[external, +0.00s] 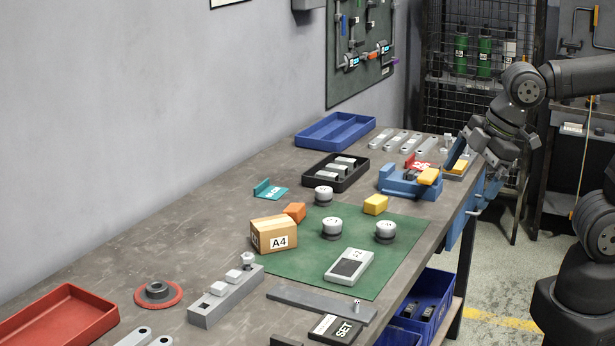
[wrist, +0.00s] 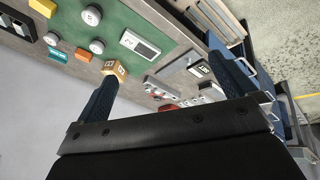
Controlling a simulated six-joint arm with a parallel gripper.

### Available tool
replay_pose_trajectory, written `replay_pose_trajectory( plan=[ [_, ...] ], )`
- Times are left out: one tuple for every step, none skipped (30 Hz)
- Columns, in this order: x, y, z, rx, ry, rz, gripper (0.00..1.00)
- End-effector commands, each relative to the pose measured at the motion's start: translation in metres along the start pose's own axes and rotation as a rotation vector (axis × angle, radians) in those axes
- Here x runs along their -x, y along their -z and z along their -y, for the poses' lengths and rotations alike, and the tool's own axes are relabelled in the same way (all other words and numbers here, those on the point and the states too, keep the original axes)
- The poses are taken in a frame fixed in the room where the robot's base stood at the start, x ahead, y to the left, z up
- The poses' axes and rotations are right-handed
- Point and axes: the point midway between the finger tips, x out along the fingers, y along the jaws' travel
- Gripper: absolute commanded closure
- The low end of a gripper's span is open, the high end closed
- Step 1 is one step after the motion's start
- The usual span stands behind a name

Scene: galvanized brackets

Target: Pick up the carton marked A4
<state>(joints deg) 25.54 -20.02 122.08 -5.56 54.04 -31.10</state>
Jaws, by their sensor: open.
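The carton marked A4 (external: 271,235) is a small tan box with a white label reading A4. It sits at the left edge of the green mat (external: 400,250) on the bench. In the wrist view the carton (wrist: 114,69) appears just beyond the tip of the left finger, which may cover part of it. My gripper (external: 472,168) is open and empty near the far right part of the bench, well away from the carton. Its two dark fingers show spread apart in the wrist view (wrist: 164,70).
An orange block (external: 295,211) stands close behind the carton. White-topped knobs, a yellow block (external: 376,204) and a grey meter (external: 349,266) are on the mat. A grey block with several weights (external: 226,295) lies in front. A blue vise (external: 408,182) stands near my gripper.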

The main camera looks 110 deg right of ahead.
Motion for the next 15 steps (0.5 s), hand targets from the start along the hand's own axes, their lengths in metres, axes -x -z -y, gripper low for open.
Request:
replay_pose_trajectory(
  plan=[
    [-0.002,0.014,-0.013,0.064,0.0,0.016,0.0],
    [-0.003,0.022,-0.02,0.106,-0.002,0.024,0.0],
    [-0.004,0.032,-0.03,0.164,-0.004,0.034,0.0],
    [-0.006,0.04,-0.037,0.207,-0.005,0.042,0.0],
    [-0.008,0.048,-0.045,0.25,-0.006,0.05,0.0],
    [-0.011,0.058,-0.054,0.307,-0.005,0.061,0.0],
    [-0.013,0.065,-0.062,0.35,-0.005,0.07,0.0],
    [-0.016,0.073,-0.069,0.393,-0.005,0.079,0.0],
    [-0.021,0.083,-0.079,0.45,-0.004,0.089,0.0],
    [-0.024,0.09,-0.086,0.493,-0.003,0.097,0.0],
    [-0.028,0.097,-0.093,0.534,-0.001,0.106,0.0],
    [-0.034,0.106,-0.102,0.592,0.002,0.118,0.0],
    [-0.038,0.113,-0.11,0.634,0.005,0.127,0.0],
    [-0.043,0.12,-0.116,0.677,0.008,0.135,0.0],
    [-0.05,0.129,-0.126,0.733,0.012,0.146,0.0]
  ],
)
